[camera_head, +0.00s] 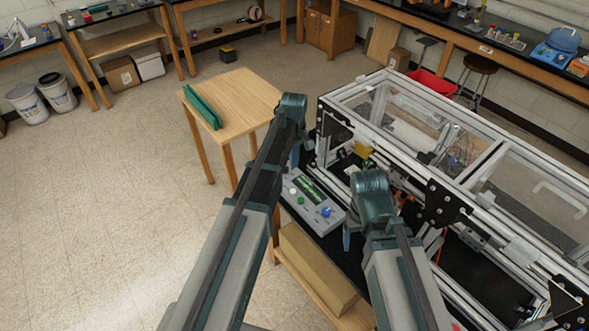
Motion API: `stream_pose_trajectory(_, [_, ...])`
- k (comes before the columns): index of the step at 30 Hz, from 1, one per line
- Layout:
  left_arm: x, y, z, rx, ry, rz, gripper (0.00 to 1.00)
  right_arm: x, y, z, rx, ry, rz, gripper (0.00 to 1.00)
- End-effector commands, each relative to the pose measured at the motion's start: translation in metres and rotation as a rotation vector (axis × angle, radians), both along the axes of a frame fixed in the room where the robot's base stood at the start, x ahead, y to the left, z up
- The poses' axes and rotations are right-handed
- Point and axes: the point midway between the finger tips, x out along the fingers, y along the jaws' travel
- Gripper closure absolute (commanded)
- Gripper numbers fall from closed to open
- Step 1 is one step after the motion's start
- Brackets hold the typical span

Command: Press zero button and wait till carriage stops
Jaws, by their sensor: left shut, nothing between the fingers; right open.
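The grey control box (317,216) lies on the black bench top in front of the extrusion frame (455,195). It has a dark display with green text (308,187), a green button (300,201), a blue knob (326,212) and a small pale button near its left end. I cannot read which button is zero. My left gripper (295,158) is shut and empty, pointing down just above the box's far left end; contact cannot be told. My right gripper (347,238) is open, pointing down just right of the box. The carriage cannot be clearly made out inside the frame.
A small wooden table (240,90) with a green folded object (202,107) stands to the left. A long tan block (315,270) lies on the shelf below the bench. The frame with clear panels fills the right side. The floor at left is clear.

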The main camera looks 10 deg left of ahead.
Motion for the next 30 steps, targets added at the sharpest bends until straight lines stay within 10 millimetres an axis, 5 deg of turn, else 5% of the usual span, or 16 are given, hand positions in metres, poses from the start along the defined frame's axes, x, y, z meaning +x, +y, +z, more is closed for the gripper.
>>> stream_pose_trajectory(30, [0.0, 0.0, -0.131, 0.0, 0.0, -0.001, 1.0, 0.0, 0.0, -0.131, -0.002, 0.0, 0.013, 0.19])
